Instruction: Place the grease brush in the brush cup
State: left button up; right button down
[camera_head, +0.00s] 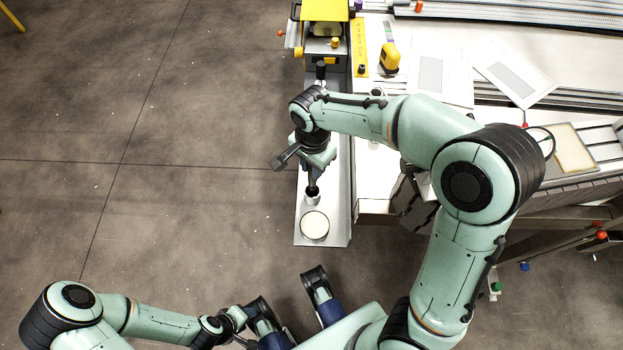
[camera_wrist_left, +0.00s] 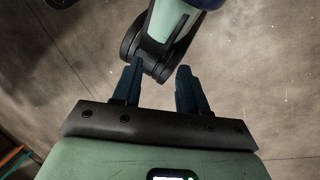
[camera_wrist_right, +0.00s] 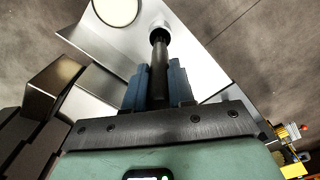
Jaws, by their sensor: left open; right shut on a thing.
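The grease brush (camera_wrist_right: 159,68) is a dark, slim rod held between the fingers of my right gripper (camera_wrist_right: 160,70). In the head view, my right gripper (camera_head: 313,172) is above the narrow pale shelf, with the brush (camera_head: 312,186) showing below it. The brush cup (camera_head: 313,199) is a small, light cylinder on the shelf, and it also shows in the right wrist view (camera_wrist_right: 160,23). The brush's far end is at the cup's mouth; how deep it reaches is hidden. My left gripper (camera_wrist_left: 159,70) is open and empty, away from the shelf, near my own body.
A round tin with a pale top (camera_head: 315,225) stands just in front of the cup on the shelf (camera_head: 338,213). A yellow-topped machine (camera_head: 325,30) is at the shelf's far end. The conveyor frame (camera_head: 560,100) is to the right. Open floor lies to the left.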

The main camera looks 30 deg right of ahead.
pick_arm(q)
jog(key=shift+t+y, duration=0.3)
jog(key=shift+t, duration=0.2)
jog(key=shift+w+a+f+b, duration=0.45)
jog(key=shift+w+f, duration=0.15)
jog(key=shift+w, duration=0.15)
jog(key=shift+w+a+f+b, duration=0.3)
jog(key=shift+w+f+b, duration=0.2)
jog(key=shift+w, duration=0.25)
pick_arm(e)
jog(key=shift+f, duration=3.15)
pick_arm(q)
jog(key=shift+f, duration=0.1)
pick_arm(e)
jog(key=shift+f, duration=0.2)
jog(key=c, duration=1)
grip_release()
jog(key=shift+o, duration=0.2)
jog(key=shift+r, duration=0.15)
